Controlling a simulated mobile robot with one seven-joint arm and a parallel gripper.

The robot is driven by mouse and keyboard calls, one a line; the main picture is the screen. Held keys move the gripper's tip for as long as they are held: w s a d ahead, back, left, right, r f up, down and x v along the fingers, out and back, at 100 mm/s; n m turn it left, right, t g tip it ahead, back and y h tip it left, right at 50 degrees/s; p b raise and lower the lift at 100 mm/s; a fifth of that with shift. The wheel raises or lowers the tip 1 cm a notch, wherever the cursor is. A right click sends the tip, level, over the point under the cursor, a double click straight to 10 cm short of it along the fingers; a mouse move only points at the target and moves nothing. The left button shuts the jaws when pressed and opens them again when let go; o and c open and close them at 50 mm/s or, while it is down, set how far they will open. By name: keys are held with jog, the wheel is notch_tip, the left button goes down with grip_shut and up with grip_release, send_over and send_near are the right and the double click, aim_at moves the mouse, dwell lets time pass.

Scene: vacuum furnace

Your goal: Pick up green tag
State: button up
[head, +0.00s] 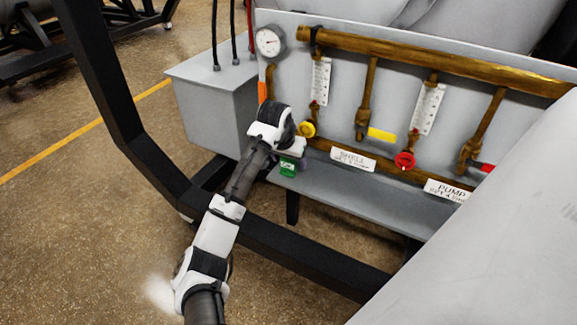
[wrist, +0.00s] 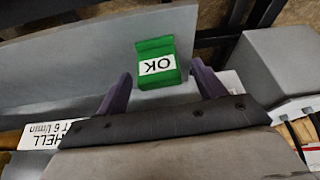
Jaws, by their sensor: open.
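The green tag (head: 288,169) lies on the grey shelf near its left end in the head view, just below the end of my arm. In the wrist view the green tag (wrist: 157,62) shows a white label reading OK, upside down. My gripper (wrist: 160,85) is open, with one purple finger on each side of the tag's near edge. The tag sits between and slightly beyond the fingertips. In the head view the fingers are mostly hidden behind my wrist.
The shelf (head: 370,200) runs below a panel with brass pipes (head: 440,62), a gauge (head: 270,41), a yellow handle (head: 382,135) and a red round knob (head: 405,160). A grey box (head: 215,105) stands left. A black frame (head: 310,255) passes in front.

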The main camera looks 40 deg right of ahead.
jog(key=c, duration=1.1)
jog(key=shift+o, duration=0.2)
